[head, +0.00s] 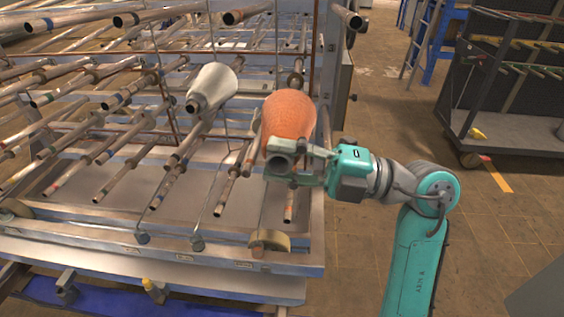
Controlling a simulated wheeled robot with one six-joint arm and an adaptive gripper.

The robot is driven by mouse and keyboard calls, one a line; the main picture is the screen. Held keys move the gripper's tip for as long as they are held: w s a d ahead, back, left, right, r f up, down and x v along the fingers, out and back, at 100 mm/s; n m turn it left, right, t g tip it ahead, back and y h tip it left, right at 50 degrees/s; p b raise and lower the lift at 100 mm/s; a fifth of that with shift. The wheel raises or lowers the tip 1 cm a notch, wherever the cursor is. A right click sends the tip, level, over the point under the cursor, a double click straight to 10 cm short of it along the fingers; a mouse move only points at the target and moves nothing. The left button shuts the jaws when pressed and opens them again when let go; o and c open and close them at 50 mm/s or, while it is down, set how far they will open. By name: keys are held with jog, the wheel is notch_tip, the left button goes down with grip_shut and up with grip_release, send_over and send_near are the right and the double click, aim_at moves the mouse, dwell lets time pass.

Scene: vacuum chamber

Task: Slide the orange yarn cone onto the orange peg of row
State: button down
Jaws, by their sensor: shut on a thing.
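The orange yarn cone (290,117) is at the right side of the rack, with its wide wound body pointing back toward the rack. Its narrow grey tube end faces me with a dark open mouth. My gripper (296,166) comes in from the right and is shut on the cone near this narrow end. A peg with a reddish tip (289,214) shows below the gripper; I cannot tell whether it is the orange peg. The cone and gripper hide part of the rack behind, so I cannot tell whether a peg is inside the cone.
A white-grey cone (213,86) sits on a peg to the left of the orange cone. Several bare pegs (120,180) stick out at the left. A dark cart (515,130) and a blue ladder (425,40) stand at the right. The floor between is clear.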

jog(key=shift+w+f, duration=0.1)
jog(key=shift+w, duration=1.5)
jog(key=shift+w+d, duration=0.1)
dwell(0.7)
jog(key=shift+w+f, duration=0.15)
jog(key=shift+w, duration=1.05)
jog(key=shift+w+f, duration=0.15)
jog(key=shift+w, duration=1.1)
dwell(0.6)
jog(key=shift+w+d+f, duration=0.15)
jog(key=shift+w, duration=2.4)
